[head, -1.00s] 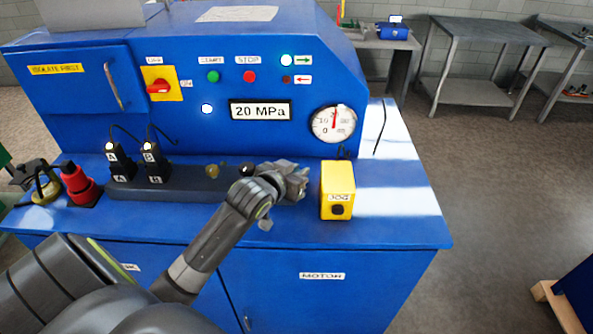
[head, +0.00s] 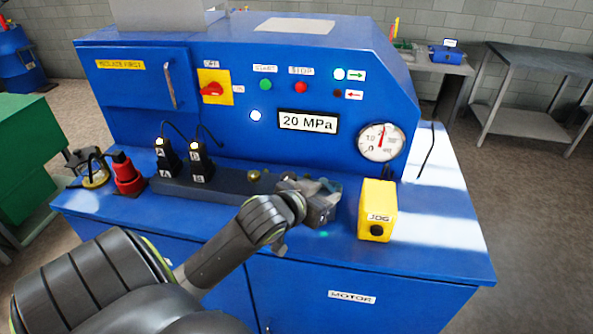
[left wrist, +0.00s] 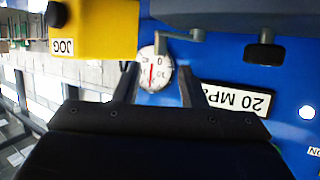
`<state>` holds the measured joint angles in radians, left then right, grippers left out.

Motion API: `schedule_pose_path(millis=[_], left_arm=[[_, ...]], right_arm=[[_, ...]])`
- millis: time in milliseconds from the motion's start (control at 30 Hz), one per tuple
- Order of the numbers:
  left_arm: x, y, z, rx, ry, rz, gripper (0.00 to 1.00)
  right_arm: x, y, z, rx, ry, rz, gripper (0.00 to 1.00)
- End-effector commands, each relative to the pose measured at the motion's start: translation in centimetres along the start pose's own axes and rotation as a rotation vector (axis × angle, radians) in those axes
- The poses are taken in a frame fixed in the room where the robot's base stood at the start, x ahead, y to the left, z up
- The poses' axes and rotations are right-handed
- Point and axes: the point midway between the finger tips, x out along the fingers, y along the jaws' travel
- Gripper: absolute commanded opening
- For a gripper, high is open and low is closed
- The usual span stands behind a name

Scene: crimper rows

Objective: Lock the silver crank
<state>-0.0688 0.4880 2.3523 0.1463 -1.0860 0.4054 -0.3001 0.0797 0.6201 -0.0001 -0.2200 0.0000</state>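The silver crank (left wrist: 182,36) shows in the left wrist view as a small grey bent lever near the top, just beyond my fingertips. In the head view my gripper and wrist cover the spot where it would be, so I cannot make it out there. My left gripper (head: 318,200) is over the front ledge of the blue machine, left of the yellow JOG box. In the left wrist view my left gripper (left wrist: 157,70) has its two dark fingers apart, with no object held between them. Whether the crank is locked cannot be told. My right gripper is not in view.
The yellow JOG box (head: 377,210) stands close right of my gripper. A brass knob (head: 253,175) and the A and B plugs (head: 180,160) are to its left. The pressure gauge (head: 381,142) and 20 MPa display (head: 308,121) are on the panel behind. The ledge's right end is clear.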

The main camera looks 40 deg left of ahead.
Motion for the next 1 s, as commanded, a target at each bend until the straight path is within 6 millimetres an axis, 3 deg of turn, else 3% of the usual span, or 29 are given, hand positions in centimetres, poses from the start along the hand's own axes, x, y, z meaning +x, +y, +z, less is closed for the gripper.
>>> schedule_pose_path(millis=[200,300,500,700,1000], left_arm=[[-4.5,0.0,0.1,0.006,-0.001,0.001,0.38],[-5.7,0.0,-0.5,-0.004,-0.005,0.0,0.38],[-7.7,0.0,-0.5,-0.003,-0.005,-0.001,0.38],[-9.2,0.0,-0.2,-0.003,-0.003,0.001,0.38],[-9.9,0.0,0.0,0.0,0.001,0.001,0.38]], right_arm=[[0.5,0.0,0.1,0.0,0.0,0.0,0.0],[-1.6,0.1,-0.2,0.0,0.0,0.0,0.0],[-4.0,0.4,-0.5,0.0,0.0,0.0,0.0],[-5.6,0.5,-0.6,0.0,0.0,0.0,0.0],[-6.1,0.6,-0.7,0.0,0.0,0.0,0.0]])
